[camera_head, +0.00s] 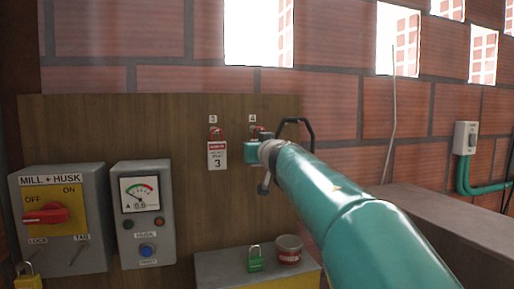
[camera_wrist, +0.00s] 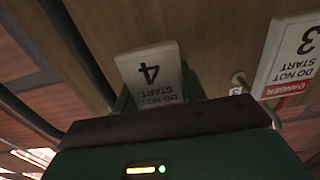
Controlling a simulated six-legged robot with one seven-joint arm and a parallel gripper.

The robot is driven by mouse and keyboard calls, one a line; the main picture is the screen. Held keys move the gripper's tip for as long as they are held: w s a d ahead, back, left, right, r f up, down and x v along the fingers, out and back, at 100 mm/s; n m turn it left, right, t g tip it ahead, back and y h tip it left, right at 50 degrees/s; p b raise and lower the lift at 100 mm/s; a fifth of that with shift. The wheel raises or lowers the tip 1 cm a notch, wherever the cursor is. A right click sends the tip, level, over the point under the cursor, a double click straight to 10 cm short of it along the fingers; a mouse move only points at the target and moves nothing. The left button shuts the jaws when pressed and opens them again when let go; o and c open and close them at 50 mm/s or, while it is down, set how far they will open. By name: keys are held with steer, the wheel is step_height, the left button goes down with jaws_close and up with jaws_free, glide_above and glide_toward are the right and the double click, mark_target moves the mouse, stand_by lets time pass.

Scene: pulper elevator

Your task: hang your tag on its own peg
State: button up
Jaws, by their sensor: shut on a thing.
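My gripper (camera_head: 254,150) is up at the wooden board, just below the peg marked 4 (camera_head: 255,131). It is shut on a white tag with a 4 and "DO NOT START" (camera_wrist: 152,72), which appears upside down in the wrist view. In the head view my gripper and arm hide most of this tag. A round peg end (camera_wrist: 238,78) with a small label shows beside the held tag, apart from it; its label is too small to read. Tag 3 (camera_head: 217,155) hangs under the peg marked 3 (camera_head: 215,132); it also shows in the wrist view (camera_wrist: 297,55).
The MILL + HUSK switch box (camera_head: 62,240) and a meter box (camera_head: 143,212) are on the board at left. A grey ledge (camera_head: 450,225) lies at right.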

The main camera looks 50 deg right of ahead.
steer(key=o, duration=1.1)
steer(key=shift+c, duration=0.2)
steer(key=shift+s, duration=0.1)
steer(key=shift+v, duration=1.05)
steer(key=v, duration=1.1)
steer(key=shift+s+a, duration=0.15)
steer(key=shift+s, duration=0.1)
